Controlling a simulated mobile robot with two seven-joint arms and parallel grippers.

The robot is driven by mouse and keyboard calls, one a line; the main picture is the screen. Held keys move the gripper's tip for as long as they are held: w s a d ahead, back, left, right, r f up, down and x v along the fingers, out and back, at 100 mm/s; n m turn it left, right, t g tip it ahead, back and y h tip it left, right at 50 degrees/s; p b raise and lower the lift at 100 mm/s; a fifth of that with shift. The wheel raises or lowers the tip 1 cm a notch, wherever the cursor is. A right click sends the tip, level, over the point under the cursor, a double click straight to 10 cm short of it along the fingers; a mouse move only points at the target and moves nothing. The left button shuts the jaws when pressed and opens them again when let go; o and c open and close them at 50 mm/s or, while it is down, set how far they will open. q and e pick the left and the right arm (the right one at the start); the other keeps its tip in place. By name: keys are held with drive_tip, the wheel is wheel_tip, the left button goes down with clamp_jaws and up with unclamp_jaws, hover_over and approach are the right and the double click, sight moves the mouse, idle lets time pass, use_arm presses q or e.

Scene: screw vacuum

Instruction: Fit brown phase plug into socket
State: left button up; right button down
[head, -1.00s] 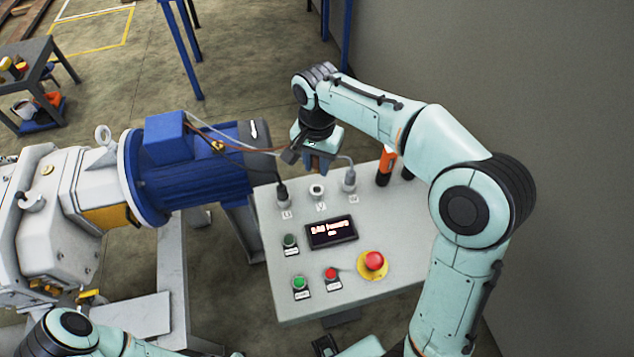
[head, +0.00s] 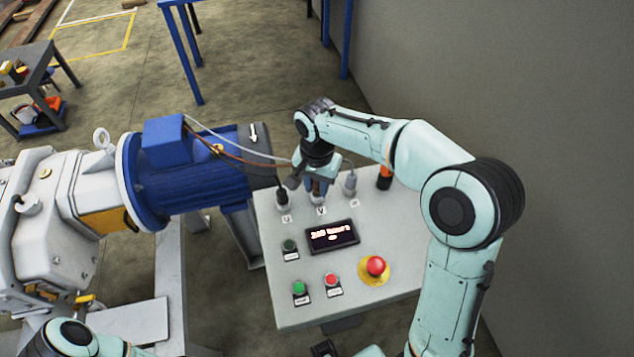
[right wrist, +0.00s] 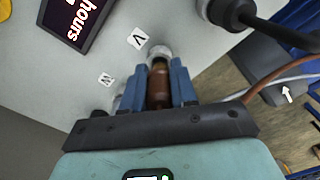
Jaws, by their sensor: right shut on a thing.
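My right gripper (head: 319,196) is shut on the brown phase plug (right wrist: 158,86), which stands between its blue fingers in the right wrist view. The plug points at the pale middle socket (right wrist: 160,52), marked V. Its front end is at the socket's mouth; I cannot tell whether it has entered. In the head view the gripper hides most of the socket and plug, just above the V label (head: 320,210). The brown cable (right wrist: 275,78) trails from the plug toward the blue motor (head: 190,170). My left gripper is not in view.
A black plug (head: 282,197) sits in socket U left of the gripper, and a grey plug (head: 350,184) in socket W right of it, both close. The panel (head: 285,315) also bears a display (head: 332,236), buttons and a red emergency stop (head: 375,266).

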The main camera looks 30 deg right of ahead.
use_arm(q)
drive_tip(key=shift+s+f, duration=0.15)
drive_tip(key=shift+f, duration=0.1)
use_arm(e)
drive_tip(key=shift+f, duration=0.45)
drive_tip(key=c, duration=0.9)
unclamp_jaws()
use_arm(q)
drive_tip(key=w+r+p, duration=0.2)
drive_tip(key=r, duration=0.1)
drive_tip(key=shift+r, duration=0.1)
use_arm(e)
wheel_tip(320, 180, up, 13)
drive_tip(key=shift+r, duration=0.2)
